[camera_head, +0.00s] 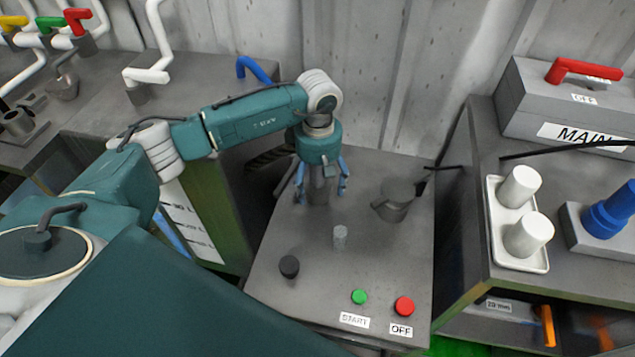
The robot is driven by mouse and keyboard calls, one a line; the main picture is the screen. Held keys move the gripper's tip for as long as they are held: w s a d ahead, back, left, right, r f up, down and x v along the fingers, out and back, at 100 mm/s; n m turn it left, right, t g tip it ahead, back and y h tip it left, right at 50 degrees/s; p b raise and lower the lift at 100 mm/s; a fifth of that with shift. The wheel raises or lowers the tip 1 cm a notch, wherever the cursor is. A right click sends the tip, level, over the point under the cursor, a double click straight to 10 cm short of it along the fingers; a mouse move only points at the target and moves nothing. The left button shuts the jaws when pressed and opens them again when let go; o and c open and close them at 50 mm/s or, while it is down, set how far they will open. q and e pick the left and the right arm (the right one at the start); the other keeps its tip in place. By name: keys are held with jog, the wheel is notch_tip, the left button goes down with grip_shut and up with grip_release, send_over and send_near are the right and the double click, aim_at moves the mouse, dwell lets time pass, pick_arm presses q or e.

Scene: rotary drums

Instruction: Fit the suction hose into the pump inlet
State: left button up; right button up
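My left gripper (321,187) points down over the back of the grey pump bench. Its two blue fingers stand apart, one on each side of a dark grey upright cylinder (318,190). I cannot tell whether this cylinder is the pump inlet or the hose end, and gaps show between it and the fingers. A dark ribbed piece (270,158), possibly the suction hose, shows just left of the gripper; its run is partly hidden. A larger dark grey body (396,200) with a side spout stands right of the gripper. My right gripper is out of view.
The bench (300,310) carries a small grey peg (340,236), a black knob (289,266), a green START button (359,297) and a red OFF button (404,306). At right, white cylinders stand on a tray (495,225). A corrugated wall closes the back.

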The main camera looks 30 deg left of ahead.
pick_arm(q)
jog(key=shift+r, duration=0.25)
notch_tip(320, 180, up, 8)
jog(key=shift+f, duration=0.2)
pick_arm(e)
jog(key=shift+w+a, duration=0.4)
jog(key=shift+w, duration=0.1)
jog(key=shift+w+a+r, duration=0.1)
